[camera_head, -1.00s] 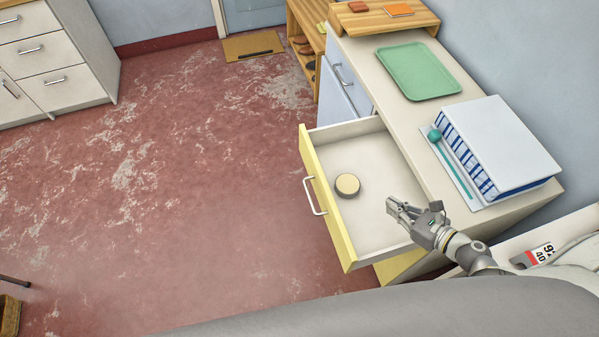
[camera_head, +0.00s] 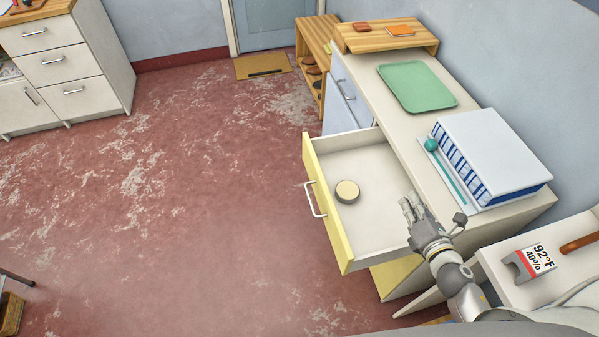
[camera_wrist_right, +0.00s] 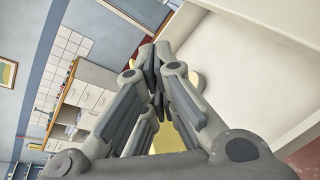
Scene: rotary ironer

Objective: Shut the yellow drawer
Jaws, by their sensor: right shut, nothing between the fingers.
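The yellow drawer (camera_head: 327,205) is pulled well out of the counter unit. Its yellow front with a silver handle (camera_head: 315,199) faces left in the head view. A small round tin (camera_head: 347,191) with a tan lid lies inside the drawer. My right gripper (camera_head: 410,203) is shut and empty, and in the head view it appears over the near right part of the drawer. I cannot tell whether it touches the drawer. In the right wrist view its fingers (camera_wrist_right: 155,75) are together, with the pale drawer interior (camera_wrist_right: 235,75) beside them. My left gripper is not in view.
A green tray (camera_head: 416,86), a thick white binder (camera_head: 492,150) and a teal-headed stick (camera_head: 432,146) lie on the countertop. The red floor left of the drawer is clear.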

